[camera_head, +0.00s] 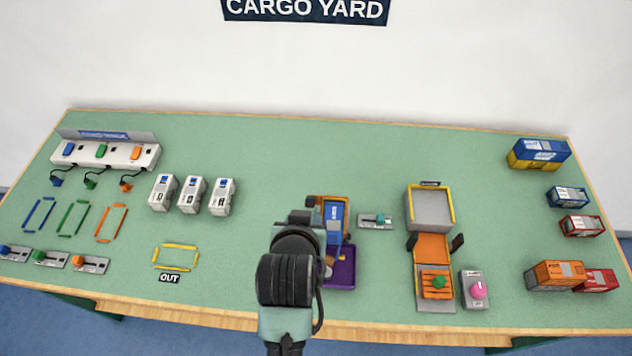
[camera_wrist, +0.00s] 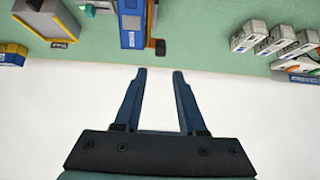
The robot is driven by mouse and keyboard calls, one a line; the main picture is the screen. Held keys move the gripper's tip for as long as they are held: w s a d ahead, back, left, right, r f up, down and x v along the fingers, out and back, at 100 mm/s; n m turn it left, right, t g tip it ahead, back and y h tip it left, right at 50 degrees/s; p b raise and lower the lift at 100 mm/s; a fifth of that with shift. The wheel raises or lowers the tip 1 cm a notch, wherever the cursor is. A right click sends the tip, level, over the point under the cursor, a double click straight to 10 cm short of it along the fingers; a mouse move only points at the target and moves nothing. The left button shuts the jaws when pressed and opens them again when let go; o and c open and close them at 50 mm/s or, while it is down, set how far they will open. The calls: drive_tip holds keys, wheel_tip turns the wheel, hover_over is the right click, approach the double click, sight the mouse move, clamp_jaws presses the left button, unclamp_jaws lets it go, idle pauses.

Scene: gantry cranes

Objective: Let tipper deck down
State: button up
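A blue deck in an orange frame (camera_head: 335,212), which looks like the tipper, stands mid-table behind a purple tray (camera_head: 341,270). My arm partly covers both in the head view. I cannot tell the deck's tilt for sure. A grey plate with a teal-knobbed lever (camera_head: 375,220) lies just right of it. The blue deck also shows at the top of the wrist view (camera_wrist: 132,24). My gripper (camera_wrist: 158,73) is open and empty in the wrist view. Its fingers stand against a plain white background, touching nothing. My arm hides it in the head view.
Right of the lever are a grey yellow-edged bin (camera_head: 431,206), an orange ramp (camera_head: 433,246) with a green knob and a pink-knobbed box (camera_head: 474,289). White boxes (camera_head: 192,194) stand left. Containers (camera_head: 540,154) line the right end. The table's back middle is clear.

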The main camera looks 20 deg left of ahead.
sight(310, 203)
drive_tip(key=x, duration=1.2)
drive_tip(key=shift+w+a+f+b, duration=0.1)
drive_tip(key=shift+w+f+b, duration=0.15)
drive_tip(key=shift+f+b, duration=0.1)
clamp_jaws()
idle(1.1)
